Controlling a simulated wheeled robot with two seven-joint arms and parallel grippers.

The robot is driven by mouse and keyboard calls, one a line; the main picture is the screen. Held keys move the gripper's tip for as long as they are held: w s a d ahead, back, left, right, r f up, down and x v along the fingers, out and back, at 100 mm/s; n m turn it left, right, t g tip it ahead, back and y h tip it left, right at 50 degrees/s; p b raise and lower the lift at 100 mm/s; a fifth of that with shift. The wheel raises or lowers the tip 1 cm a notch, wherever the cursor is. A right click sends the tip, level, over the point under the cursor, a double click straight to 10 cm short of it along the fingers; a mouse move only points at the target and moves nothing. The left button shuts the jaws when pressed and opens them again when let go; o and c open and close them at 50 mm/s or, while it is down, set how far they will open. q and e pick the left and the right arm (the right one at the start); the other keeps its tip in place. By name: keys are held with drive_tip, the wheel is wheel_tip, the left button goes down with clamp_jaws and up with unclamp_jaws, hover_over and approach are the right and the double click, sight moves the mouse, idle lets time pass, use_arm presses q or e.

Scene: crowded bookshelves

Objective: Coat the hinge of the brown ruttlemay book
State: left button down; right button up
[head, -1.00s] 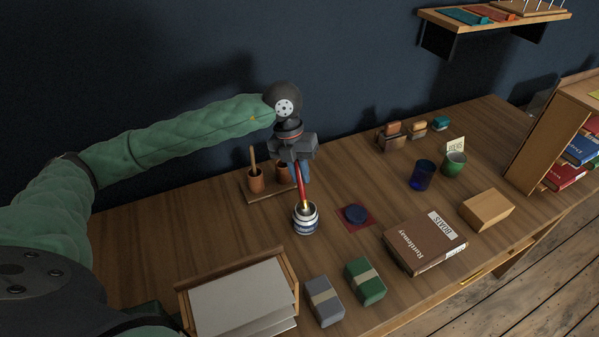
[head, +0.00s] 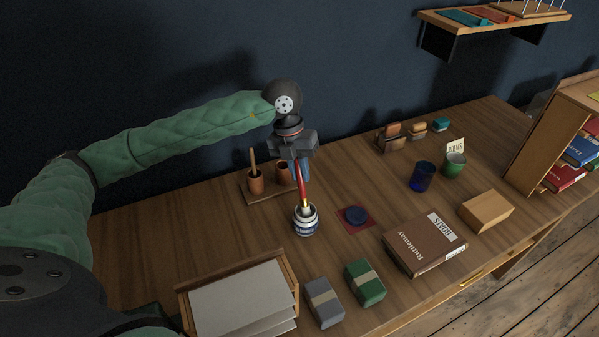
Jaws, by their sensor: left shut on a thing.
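My left gripper (head: 302,162) is shut on a red-handled brush (head: 302,186) that points down. The brush's tip is in the mouth of a white and blue jar (head: 306,222), so its bristles are partly hidden. The jar stands left of the book, beside a dark blue round lid (head: 355,214) on a red mat (head: 369,226). My right gripper is not in view.
A grey block (head: 324,302) and a green block (head: 366,282) lie in front of the jar, beside a paper tray (head: 184,300). A wooden block (head: 487,210), blue cup (head: 422,176) and green cup (head: 453,165) stand around the book. A holder with wooden cups (head: 256,184) is behind the jar.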

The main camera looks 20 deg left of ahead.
use_arm(q)
drive_tip(key=shift+r+p, duration=0.8)
drive_tip(key=shift+r, duration=2.05)
